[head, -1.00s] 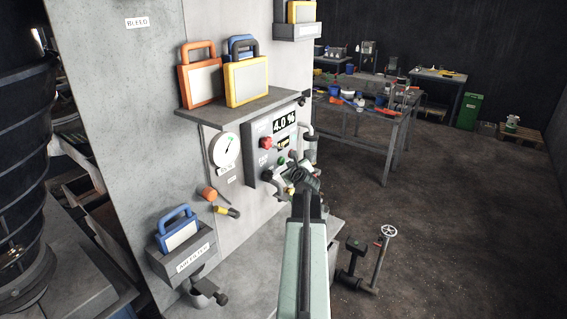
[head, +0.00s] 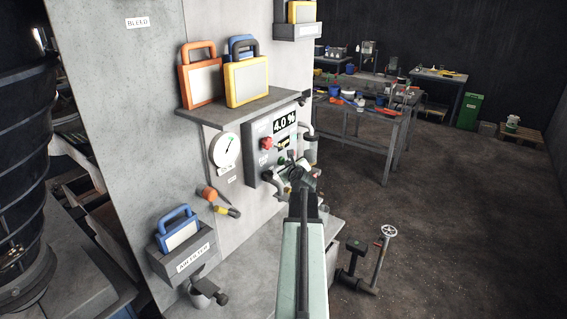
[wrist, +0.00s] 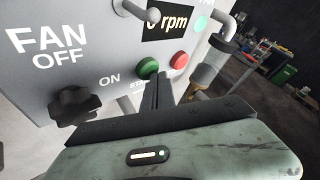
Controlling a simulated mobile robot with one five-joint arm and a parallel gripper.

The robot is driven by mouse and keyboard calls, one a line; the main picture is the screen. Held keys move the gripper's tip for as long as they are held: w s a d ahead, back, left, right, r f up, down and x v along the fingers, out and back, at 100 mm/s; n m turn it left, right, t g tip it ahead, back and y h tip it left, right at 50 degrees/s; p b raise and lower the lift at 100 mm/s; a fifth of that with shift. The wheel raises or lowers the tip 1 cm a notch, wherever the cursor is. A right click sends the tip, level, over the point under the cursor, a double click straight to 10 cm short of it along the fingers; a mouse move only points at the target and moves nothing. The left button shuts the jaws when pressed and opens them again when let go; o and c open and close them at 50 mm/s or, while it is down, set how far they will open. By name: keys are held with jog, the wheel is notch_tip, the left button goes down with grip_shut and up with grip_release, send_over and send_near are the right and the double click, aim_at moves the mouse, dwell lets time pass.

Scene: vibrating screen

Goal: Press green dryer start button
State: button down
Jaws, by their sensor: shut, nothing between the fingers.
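The grey control panel (head: 262,165) is mounted on the wall under a shelf. In the wrist view the green button (wrist: 147,68) sits on its face beside a red button (wrist: 180,60), with lettering below partly hidden by my fingers. My gripper (wrist: 160,78) is shut and empty. Its fingertips appear just below and between the two buttons, close to the green one; I cannot tell whether they touch it. In the head view my gripper (head: 291,160) is in front of the panel's lower right and hides the buttons.
A black knob (wrist: 75,105) marked FAN OFF/ON is left of the buttons. An rpm display (wrist: 167,22) and a lit green lamp (wrist: 200,23) are above. A pipe with a clear cylinder (wrist: 212,62) stands at the right. The shelf (head: 240,107) overhangs the panel.

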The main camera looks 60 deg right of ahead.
jog(key=shift+w, duration=0.3)
jog(key=shift+s, duration=0.1)
dwell(0.4)
jog(key=shift+s, duration=0.8)
jog(key=s, duration=0.5)
jog(key=shift+s, duration=0.1)
dwell(0.7)
